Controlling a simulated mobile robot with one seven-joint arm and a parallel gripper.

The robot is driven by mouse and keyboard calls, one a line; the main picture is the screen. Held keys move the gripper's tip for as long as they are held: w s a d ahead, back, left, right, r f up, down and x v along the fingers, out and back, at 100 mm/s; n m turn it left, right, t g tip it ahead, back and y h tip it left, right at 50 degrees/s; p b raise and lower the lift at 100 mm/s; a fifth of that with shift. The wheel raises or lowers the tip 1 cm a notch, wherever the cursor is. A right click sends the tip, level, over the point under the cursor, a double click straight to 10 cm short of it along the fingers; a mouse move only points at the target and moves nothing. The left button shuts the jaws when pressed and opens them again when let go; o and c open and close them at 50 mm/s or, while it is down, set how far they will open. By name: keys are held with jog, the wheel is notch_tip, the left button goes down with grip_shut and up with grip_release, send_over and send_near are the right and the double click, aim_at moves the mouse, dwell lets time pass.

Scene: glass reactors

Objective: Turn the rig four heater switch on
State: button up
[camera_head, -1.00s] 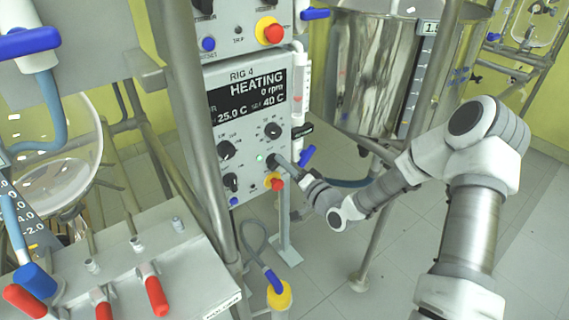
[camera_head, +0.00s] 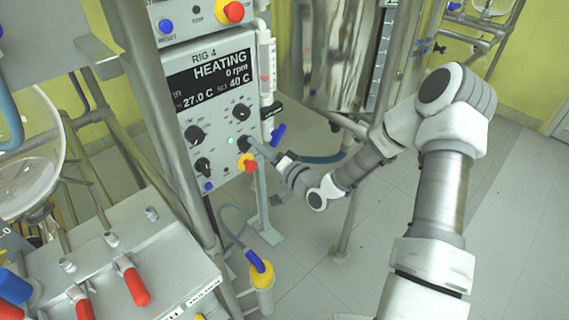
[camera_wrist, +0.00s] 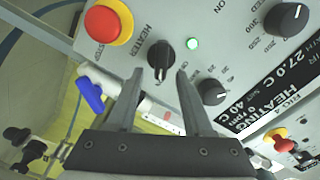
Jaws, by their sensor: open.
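The rig four panel (camera_head: 220,165) stands at the left of centre in the head view, with "RIG 4" above its display (camera_head: 212,82). The display reads HEATING, 0 rpm, 27.0 C, set 40 C. The black heater switch (camera_wrist: 160,57) is at the upper middle of the wrist view, labelled HEATER. Its pointer lies along the length of the picture's vertical. A green lamp (camera_wrist: 193,43) beside it is lit. My gripper (camera_wrist: 157,75) is open, with its fingertips on either side of the switch and a gap on both sides. In the head view my gripper (camera_head: 257,146) reaches the panel from the right.
A red stop button on a yellow collar (camera_wrist: 108,22) is close to the left finger. Other black knobs (camera_wrist: 212,91) lie to the right. A blue-handled valve (camera_head: 278,134) is beside the panel. Another panel with a red button (camera_head: 234,11) is above.

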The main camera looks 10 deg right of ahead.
jog(key=p+v, duration=0.2)
jog(key=v, duration=1.3)
jog(key=shift+s+d, duration=0.2)
jog(key=shift+s, duration=0.05)
